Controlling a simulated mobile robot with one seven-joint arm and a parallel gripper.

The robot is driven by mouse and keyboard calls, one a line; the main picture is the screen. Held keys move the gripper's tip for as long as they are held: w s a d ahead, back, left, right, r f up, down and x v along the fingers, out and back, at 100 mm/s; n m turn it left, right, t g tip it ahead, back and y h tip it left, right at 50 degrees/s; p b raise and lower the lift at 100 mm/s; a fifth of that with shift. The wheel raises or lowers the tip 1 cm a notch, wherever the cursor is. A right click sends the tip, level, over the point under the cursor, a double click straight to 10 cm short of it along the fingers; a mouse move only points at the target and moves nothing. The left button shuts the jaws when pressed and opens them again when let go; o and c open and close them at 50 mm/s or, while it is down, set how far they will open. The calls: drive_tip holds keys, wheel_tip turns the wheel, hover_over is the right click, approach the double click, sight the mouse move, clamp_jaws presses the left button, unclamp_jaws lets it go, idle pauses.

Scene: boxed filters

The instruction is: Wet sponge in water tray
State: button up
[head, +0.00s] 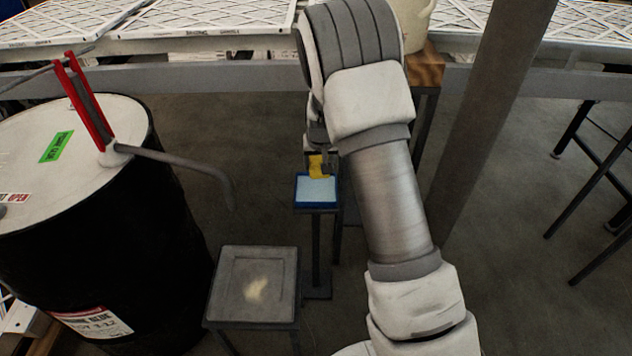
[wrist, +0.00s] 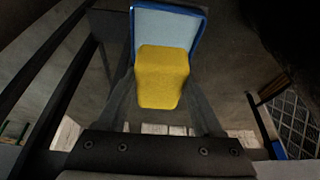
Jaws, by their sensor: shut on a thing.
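A yellow sponge (head: 317,166) is held in my gripper (head: 320,165), just above the far edge of a blue-rimmed water tray (head: 300,205). In the wrist view the sponge (wrist: 162,78) sits between the two fingers of my gripper (wrist: 163,90), with the tray's blue rim (wrist: 204,25) and pale water surface beyond it. The tray stands on a small dark stand. I cannot tell whether the sponge touches the water. My arm hides part of the area to the right of the tray.
A low grey stool with a pale smudge (head: 256,288) stands in front and to the left of the tray. A black drum (head: 100,250) with a red-handled pump is at the left. A slanted grey post (head: 490,120) rises at the right. Boxed filters (head: 210,18) lie along the back.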

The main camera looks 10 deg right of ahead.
drive_tip(key=b, duration=0.2)
hover_over(316, 191)
drive_tip(key=s, duration=0.1)
wheel_tip(316, 191, down, 5)
drive_tip(key=shift+s+a+f+b, duration=0.1)
drive_tip(key=shift+a+f+b, duration=0.05)
drive_tip(key=shift+f+b, duration=2.3)
drive_tip(key=shift+f, duration=1)
wheel_tip(316, 191, up, 7)
drive_tip(key=p, duration=0.4)
drive_tip(key=shift+p, duration=0.35)
